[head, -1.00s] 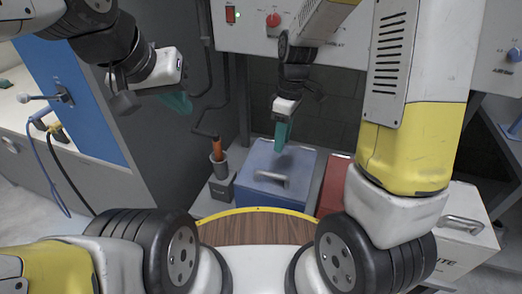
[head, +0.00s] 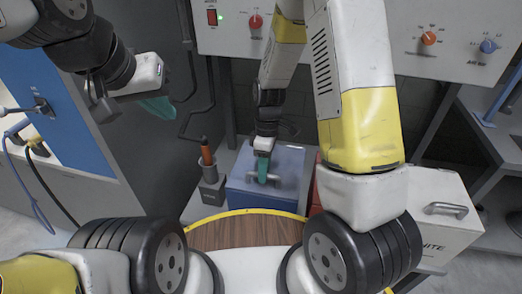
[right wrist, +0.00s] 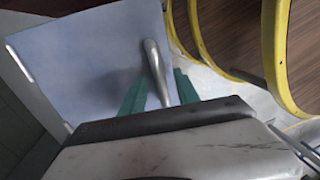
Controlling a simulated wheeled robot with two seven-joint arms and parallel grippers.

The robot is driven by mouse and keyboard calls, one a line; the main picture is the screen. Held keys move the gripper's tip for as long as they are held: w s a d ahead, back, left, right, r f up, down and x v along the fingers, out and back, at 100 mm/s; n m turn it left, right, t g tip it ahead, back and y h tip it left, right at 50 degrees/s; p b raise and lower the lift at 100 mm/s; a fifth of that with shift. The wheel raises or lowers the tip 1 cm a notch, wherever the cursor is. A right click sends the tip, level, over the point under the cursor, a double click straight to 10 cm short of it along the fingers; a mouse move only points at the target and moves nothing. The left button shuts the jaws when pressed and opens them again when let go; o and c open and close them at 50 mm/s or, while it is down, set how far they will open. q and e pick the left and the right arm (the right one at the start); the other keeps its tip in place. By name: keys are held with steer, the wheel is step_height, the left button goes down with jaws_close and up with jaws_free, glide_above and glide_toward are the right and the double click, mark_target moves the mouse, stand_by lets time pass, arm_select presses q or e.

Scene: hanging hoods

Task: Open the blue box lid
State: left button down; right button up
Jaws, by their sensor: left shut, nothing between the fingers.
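The blue box (head: 288,163) stands on the floor beyond the round wooden top, with its lid closed. The lid's metal bar handle (right wrist: 152,58) also shows in the head view. My right gripper (head: 263,172) points down at the handle. In the right wrist view its green fingers are apart, one on each side of the handle, with gaps visible. I cannot tell whether either finger touches it. My left gripper (head: 158,108) is shut and empty, held up at the left, far from the box.
A grey holder with an orange-handled tool (head: 207,158) stands left of the box. A red box (head: 315,192) is partly hidden by my right arm. A white box (head: 445,225) stands further right. A panel with knobs (head: 425,45) is behind.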

jaws_close()
stand_by(1.4)
